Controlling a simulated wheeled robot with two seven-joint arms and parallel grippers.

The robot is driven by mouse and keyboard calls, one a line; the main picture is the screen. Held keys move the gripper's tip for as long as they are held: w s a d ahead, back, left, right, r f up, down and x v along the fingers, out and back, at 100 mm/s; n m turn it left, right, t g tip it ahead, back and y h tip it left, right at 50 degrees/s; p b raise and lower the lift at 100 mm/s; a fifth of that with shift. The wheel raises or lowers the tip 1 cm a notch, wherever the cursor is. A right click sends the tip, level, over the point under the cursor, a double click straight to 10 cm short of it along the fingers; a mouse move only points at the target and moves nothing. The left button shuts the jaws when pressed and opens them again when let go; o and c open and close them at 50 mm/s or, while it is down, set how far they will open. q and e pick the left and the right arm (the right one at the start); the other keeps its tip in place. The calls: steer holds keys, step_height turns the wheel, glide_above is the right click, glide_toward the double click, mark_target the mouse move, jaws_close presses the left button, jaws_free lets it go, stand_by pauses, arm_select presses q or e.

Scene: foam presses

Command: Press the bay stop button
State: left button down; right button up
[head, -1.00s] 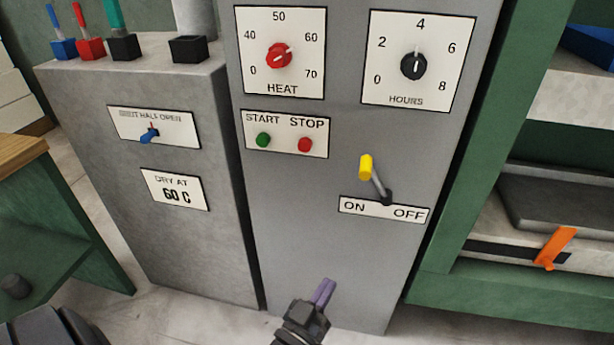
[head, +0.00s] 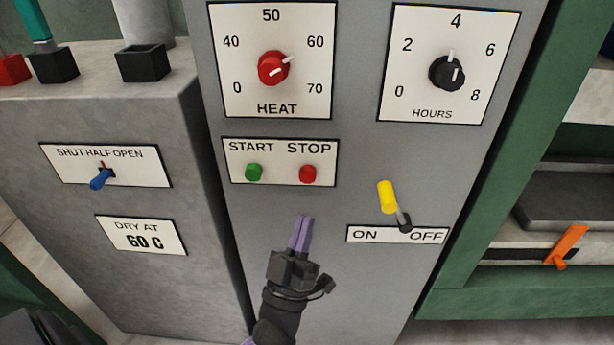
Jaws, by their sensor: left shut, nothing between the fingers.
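The red stop button (head: 308,174) sits under the word STOP on a white plate (head: 281,178) on the grey cabinet's front. The green start button (head: 254,173) is to its left on the same plate. My left gripper (head: 301,219) is just below the plate in the picture, its purple fingers shut and empty, pointing up toward the stop button. A gap shows between the fingertips and the button. My right gripper is not in view.
A yellow-handled ON/OFF lever (head: 387,197) sticks out to the right of the buttons. The red HEAT knob (head: 273,68) and black HOURS knob (head: 447,73) are above. A blue switch (head: 101,178) is on the left box.

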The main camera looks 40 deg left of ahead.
mark_target(308, 175)
arm_select(q)
steer(key=w+a+b, duration=0.3)
steer(key=w+a, duration=0.1)
steer(key=w, duration=0.3)
steer(key=shift+a, duration=0.1)
stand_by(0.5)
stand_by(0.6)
stand_by(0.8)
steer(key=shift+w+a+b, duration=0.2)
steer(key=shift+w+b, duration=0.1)
steer(key=shift+b, duration=0.1)
steer(key=shift+w, duration=0.1)
